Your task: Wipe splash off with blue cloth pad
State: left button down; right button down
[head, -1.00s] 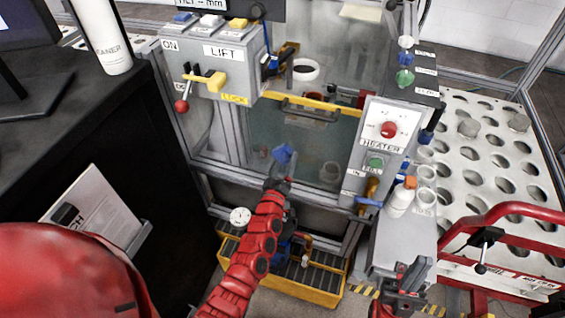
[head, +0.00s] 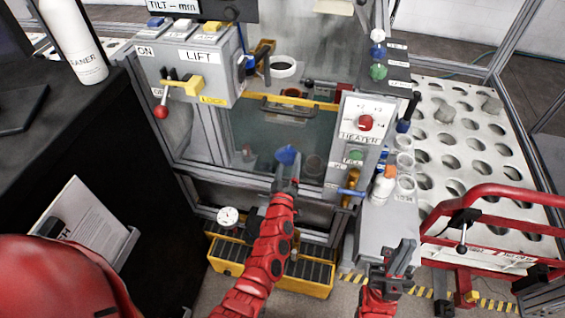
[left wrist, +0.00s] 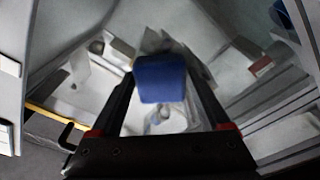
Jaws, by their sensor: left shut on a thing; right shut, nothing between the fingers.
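The blue cloth pad (head: 287,155) is held at the tip of my left gripper (head: 285,183), in front of the clear window panel (head: 262,135) below the yellow bar. In the left wrist view the pad (left wrist: 160,78) sits between the two fingers of my left gripper (left wrist: 160,95), which is shut on it. I cannot tell whether the pad touches the panel. No splash can be clearly made out on the panel; its lower part is partly hidden by my gripper. My right gripper (head: 398,262) is shut and empty, low at the right beside the grey box.
The lift box (head: 190,70) with levers is left of the panel and the heater box (head: 360,140) is right of it. A white bottle with an orange cap (head: 383,186) stands at the right. A yellow tray (head: 232,252) lies below. A red rail (head: 490,192) is far right.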

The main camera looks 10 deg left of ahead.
aim_at(277, 155)
pick_arm(q)
jog(key=shift+d+r+p, duration=0.2)
jog(key=shift+d+p, duration=0.1)
jog(key=shift+d, duration=1.7)
jog(key=shift+s+r+p, duration=0.1)
jog(key=shift+r+p, duration=0.75)
jog(key=shift+r, duration=0.1)
jog(key=shift+a+f+b, duration=0.1)
jog(key=shift+a+b, duration=0.85)
jog(key=shift+a, duration=1.05)
jog(key=shift+w+a+b, duration=0.2)
jog(key=shift+a+b, duration=0.8)
jog(key=shift+a, duration=1)
jog(key=shift+a+b, duration=1.2)
jog(key=shift+a, duration=0.6)
jog(key=shift+r+p, duration=0.8)
jog(key=shift+r, duration=0.3)
jog(key=shift+d+p, duration=0.7)
jog(key=shift+d, duration=1.25)
jog(key=shift+s+d+r+p, duration=0.1)
jog(key=shift+d+p, duration=0.75)
jog(key=shift+d, duration=1.85)
jog(key=shift+d+f, duration=0.2)
jog(key=shift+d, duration=1)
